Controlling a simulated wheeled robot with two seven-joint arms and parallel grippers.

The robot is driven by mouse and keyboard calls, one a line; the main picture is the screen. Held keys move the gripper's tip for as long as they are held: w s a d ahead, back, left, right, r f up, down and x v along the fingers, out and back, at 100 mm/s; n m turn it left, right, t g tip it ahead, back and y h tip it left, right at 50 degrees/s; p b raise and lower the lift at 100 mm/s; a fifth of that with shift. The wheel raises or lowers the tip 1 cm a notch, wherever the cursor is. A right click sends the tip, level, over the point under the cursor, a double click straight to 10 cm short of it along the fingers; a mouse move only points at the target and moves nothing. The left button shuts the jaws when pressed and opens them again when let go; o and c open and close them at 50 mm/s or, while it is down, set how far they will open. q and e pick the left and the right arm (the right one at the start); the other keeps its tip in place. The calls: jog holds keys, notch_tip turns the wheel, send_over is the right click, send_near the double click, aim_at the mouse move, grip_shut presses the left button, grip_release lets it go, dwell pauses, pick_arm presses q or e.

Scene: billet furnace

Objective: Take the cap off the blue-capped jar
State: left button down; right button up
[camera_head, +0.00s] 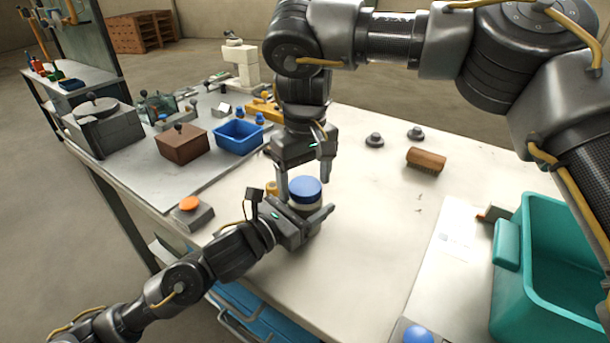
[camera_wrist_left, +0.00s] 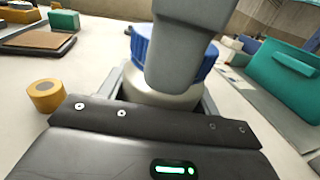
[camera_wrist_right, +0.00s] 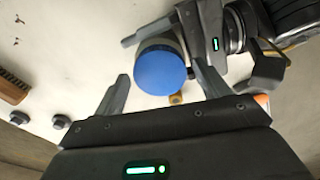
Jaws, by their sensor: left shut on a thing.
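The jar has a pale body (camera_wrist_left: 150,92) and a ribbed blue cap (camera_head: 305,187). It stands upright on the pale table with its cap on. My left gripper (camera_head: 306,214) is shut on the jar's body below the cap, coming in from the side. My right gripper (camera_head: 304,182) points down over the jar and is open, with one finger on each side of the cap. In the right wrist view the cap (camera_wrist_right: 160,70) sits between the fingertips, with gaps visible. One right finger hides part of the jar in the left wrist view.
A small yellow ring-like part (camera_wrist_left: 46,95) lies near the jar. An orange button box (camera_head: 190,205) is at the table's left edge. A blue bin (camera_head: 238,133), a brown brush (camera_head: 426,159) and a teal bin (camera_head: 550,270) stand around.

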pick_arm(q)
jog(key=shift+f, duration=0.2)
pick_arm(e)
jog(key=c, duration=0.9)
jog(key=n, duration=0.5)
jog(key=shift+c, duration=0.2)
jog(key=n, duration=0.7)
jog(key=shift+n, duration=0.3)
jog(key=n, duration=0.7)
jog(key=shift+a, duration=0.1)
jog(key=n, duration=1)
jog(key=shift+s+n, duration=0.1)
jog(key=shift+n, duration=0.3)
jog(key=n, duration=0.5)
jog(key=shift+r, duration=0.1)
jog(key=n, duration=1)
jog(key=shift+n, duration=0.3)
pick_arm(q)
jog(key=shift+f, duration=0.1)
pick_arm(e)
jog(key=shift+n, duration=1.2)
jog(key=n, duration=0.5)
jog(key=shift+n, duration=0.3)
